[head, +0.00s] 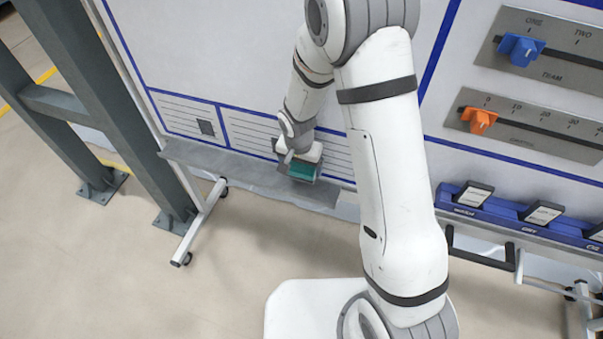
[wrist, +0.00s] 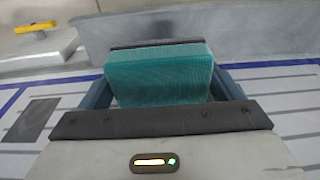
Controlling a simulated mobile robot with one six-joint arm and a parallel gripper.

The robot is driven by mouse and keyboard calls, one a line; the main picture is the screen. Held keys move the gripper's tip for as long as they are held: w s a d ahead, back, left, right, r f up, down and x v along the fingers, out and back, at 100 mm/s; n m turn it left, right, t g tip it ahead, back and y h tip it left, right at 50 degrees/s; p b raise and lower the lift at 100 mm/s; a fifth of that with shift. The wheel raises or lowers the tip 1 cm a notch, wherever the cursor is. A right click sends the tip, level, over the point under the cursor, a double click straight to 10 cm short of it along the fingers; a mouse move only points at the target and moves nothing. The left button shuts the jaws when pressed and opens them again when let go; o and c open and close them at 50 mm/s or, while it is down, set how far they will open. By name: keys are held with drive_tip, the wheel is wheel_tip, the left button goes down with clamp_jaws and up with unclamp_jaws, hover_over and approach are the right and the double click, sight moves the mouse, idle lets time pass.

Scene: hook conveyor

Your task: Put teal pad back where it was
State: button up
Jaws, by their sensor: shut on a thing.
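The teal pad (wrist: 158,75) is a block with a dark strip along its far edge. It sits between the fingers of my gripper (wrist: 160,98), which is shut on it. In the head view the teal pad (head: 302,170) shows at the lower part of the whiteboard, just at the grey ledge (head: 250,178). My gripper (head: 301,165) is there, close to the board. I cannot tell whether the pad touches the ledge. The ledge (wrist: 200,33) also runs across the top of the wrist view.
A dark grey square (head: 206,127) is on the board to the left. Sliders with a blue knob (head: 521,49) and an orange knob (head: 479,119) are at the right, above a blue rack (head: 480,204) with labelled blocks. A grey steel frame (head: 85,110) stands at the left.

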sight(301, 185)
drive_tip(key=f, duration=0.6)
drive_tip(key=shift+s+f, duration=0.15)
drive_tip(key=shift+s, duration=0.15)
drive_tip(key=shift+w+f+p, duration=0.25)
drive_tip(key=shift+f+p, duration=0.05)
drive_tip(key=shift+p, duration=0.15)
drive_tip(key=o, duration=0.9)
drive_tip(key=shift+o, duration=0.2)
